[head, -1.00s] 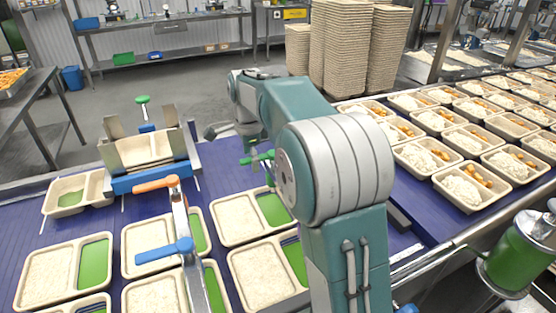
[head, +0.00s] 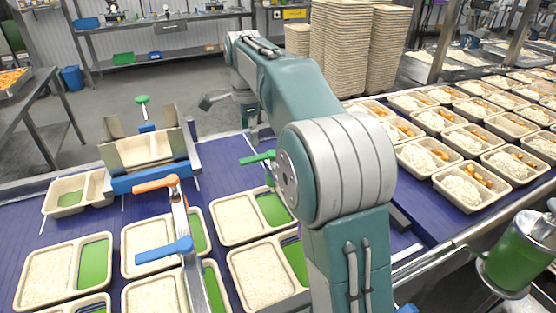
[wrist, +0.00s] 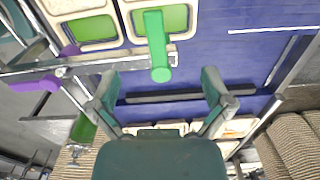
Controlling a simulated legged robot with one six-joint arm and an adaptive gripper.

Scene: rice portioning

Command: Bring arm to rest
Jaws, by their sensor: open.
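My gripper (wrist: 160,97) shows in the wrist view with its two fingers spread wide and nothing between them. It is above the blue conveyor (wrist: 255,62). In the head view my arm reaches away and its far end is raised beyond the conveyor's back edge; the fingertips are hard to make out there. A green handle (wrist: 158,45) stands ahead of the gripper in the wrist view, apart from the fingers. The same green handle shows in the head view (head: 258,157) below my forearm.
Rice trays (head: 262,272) with green compartments sit on the conveyor (head: 30,243) at the front. Filled trays (head: 465,187) line the right side. Tall stacks of empty trays (head: 340,50) stand behind my arm. A metal dispenser frame (head: 150,177) is at left. Floor behind is open.

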